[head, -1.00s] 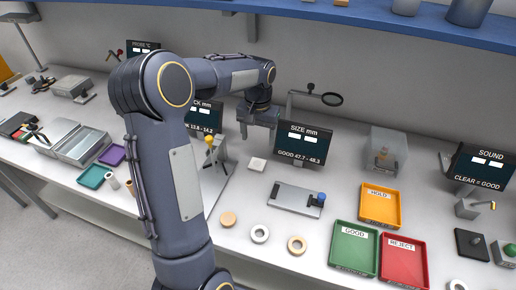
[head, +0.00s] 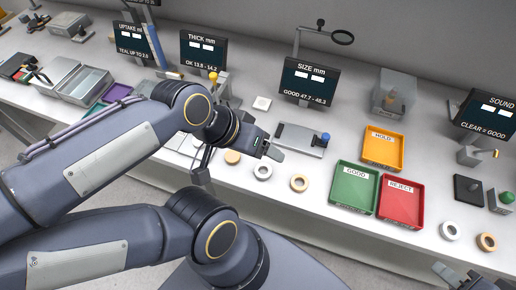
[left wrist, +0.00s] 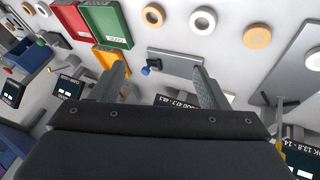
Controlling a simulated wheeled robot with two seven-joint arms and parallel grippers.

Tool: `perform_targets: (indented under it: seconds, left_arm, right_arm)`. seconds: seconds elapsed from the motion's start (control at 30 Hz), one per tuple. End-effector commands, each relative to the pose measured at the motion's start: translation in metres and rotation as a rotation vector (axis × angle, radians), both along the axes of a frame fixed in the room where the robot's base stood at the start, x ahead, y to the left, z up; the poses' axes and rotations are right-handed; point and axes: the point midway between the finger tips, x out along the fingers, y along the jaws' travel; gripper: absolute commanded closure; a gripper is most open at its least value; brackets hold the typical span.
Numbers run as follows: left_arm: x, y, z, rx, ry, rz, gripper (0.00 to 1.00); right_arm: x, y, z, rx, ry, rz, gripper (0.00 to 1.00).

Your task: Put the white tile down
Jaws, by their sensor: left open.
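The white tile (head: 262,103) is a small pale square lying flat on the bench, between the thickness and size displays. No gripper touches it. My left gripper (head: 276,150) is beside the front left of the grey size-gauge plate (head: 296,139), apart from the tile. In the left wrist view its two fingers (left wrist: 163,85) are spread, with nothing held; the plate (left wrist: 180,64) and its blue knob show beyond them. My right gripper (head: 458,275) is at the bottom right edge, partly cut off; its opening is unclear.
Green GOOD (head: 354,187), red REJECT (head: 400,202) and orange HOLD (head: 383,148) trays stand right of the plate. Several rings and discs lie along the bench front. A magnifier stand (head: 297,45) rises behind. Bench between tile and plate is clear.

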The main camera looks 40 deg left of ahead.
Motion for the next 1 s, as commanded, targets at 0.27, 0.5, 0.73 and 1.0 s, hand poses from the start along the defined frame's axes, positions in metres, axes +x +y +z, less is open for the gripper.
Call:
perform_targets:
  seconds: [0.27, 0.5, 0.73, 1.0]
  left_arm:
    - [0.036, 0.024, 0.017, -0.090, 0.153, 0.246, 0.29]
    - [0.133, 0.093, 0.014, -0.280, 0.479, 0.800, 0.29]
    - [0.199, 0.163, -0.039, -0.458, 0.736, 1.285, 0.29]
    - [0.219, 0.195, -0.078, -0.544, 0.853, 1.517, 0.29]
  right_arm:
    - [0.000, 0.000, 0.004, 0.000, 0.000, 0.000, 0.64]
    - [0.000, 0.000, 0.009, 0.000, 0.000, 0.000, 0.64]
    - [0.000, 0.000, 0.013, 0.000, 0.000, 0.000, 0.64]
    - [0.000, 0.000, 0.015, 0.000, 0.000, 0.000, 0.64]
